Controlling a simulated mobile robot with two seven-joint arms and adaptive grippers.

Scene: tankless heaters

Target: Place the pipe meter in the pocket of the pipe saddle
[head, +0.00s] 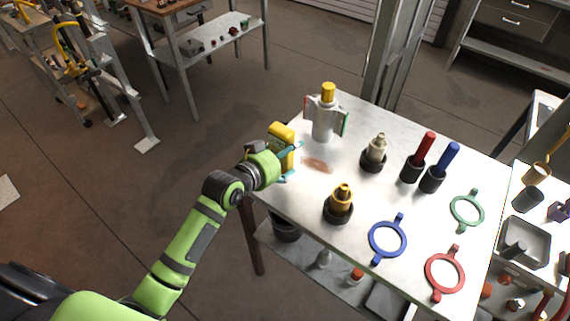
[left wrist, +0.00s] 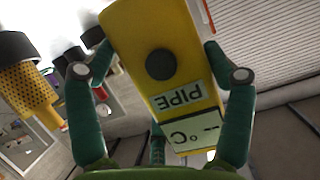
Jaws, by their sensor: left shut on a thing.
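The pipe meter is a yellow block (head: 281,132) at the table's left edge. In the left wrist view the meter (left wrist: 160,30) shows a round dark knob, a "PIPE" label and a "°C" display. My left gripper (head: 294,161) is shut on it, with a teal finger on each side. What looks like the pipe saddle is a grey-white body (head: 324,122) with a yellow top and red and green side plates. It stands upright at the table's back left corner, just right of and beyond the meter, apart from it. Its pocket cannot be made out. My right gripper is out of view.
On the metal table (head: 305,195) stand a brass fitting (head: 341,199), a pale fitting (head: 376,151), and red (head: 424,149) and blue (head: 445,162) handled tools. Blue (head: 373,240), green and red rings lie at the right. A brown stain marks bare tabletop near the gripper.

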